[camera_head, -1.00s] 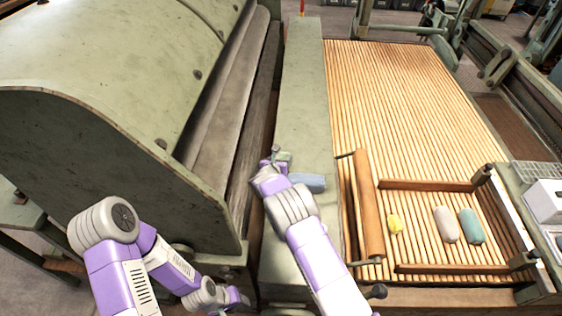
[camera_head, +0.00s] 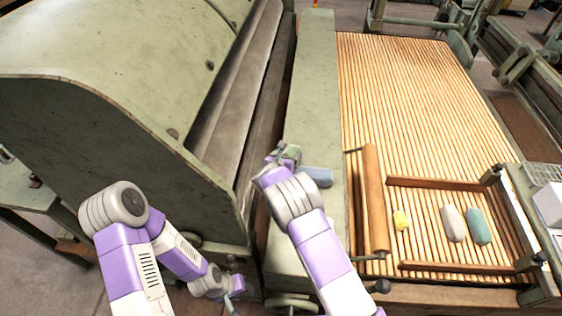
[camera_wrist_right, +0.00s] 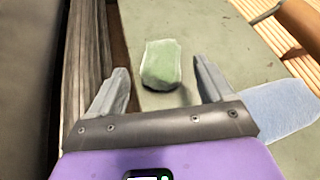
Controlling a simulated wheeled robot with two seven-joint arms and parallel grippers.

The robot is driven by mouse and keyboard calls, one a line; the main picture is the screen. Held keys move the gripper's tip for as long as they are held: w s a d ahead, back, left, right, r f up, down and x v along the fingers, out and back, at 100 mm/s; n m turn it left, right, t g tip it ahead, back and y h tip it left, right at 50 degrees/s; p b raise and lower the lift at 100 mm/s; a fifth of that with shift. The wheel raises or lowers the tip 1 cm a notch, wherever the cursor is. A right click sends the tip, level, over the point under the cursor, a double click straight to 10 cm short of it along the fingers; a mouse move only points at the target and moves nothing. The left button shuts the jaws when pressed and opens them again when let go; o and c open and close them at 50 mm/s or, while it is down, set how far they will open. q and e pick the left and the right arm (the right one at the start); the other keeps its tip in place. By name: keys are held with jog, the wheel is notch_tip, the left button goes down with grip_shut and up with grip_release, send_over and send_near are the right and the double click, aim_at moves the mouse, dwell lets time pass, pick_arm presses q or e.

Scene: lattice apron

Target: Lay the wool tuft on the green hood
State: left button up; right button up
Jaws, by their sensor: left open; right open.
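The green hood (camera_head: 95,50) is the large curved machine cover at the left of the head view; its visible top is bare. A pale green wool tuft (camera_wrist_right: 161,66) rests on the green ledge, between the spread fingers of my open right gripper (camera_wrist_right: 160,80), and does not look gripped. In the head view this tuft (camera_head: 290,152) shows just beyond my right gripper (camera_head: 272,165). A blue tuft (camera_wrist_right: 280,110) lies on the ledge just right of that gripper. My left gripper (camera_head: 230,300) is low, in front of the machine; its fingers are small and partly out of frame.
The slatted apron (camera_head: 410,100) right of the ledge (camera_head: 312,90) carries a wooden roller (camera_head: 374,200) and a wooden frame around yellow (camera_head: 401,220), grey (camera_head: 453,223) and teal (camera_head: 478,225) tufts. Dark rollers (camera_head: 235,110) lie between hood and ledge.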

jog(key=p+v, duration=0.1)
jog(key=v, duration=0.7)
jog(key=shift+s+a, duration=0.1)
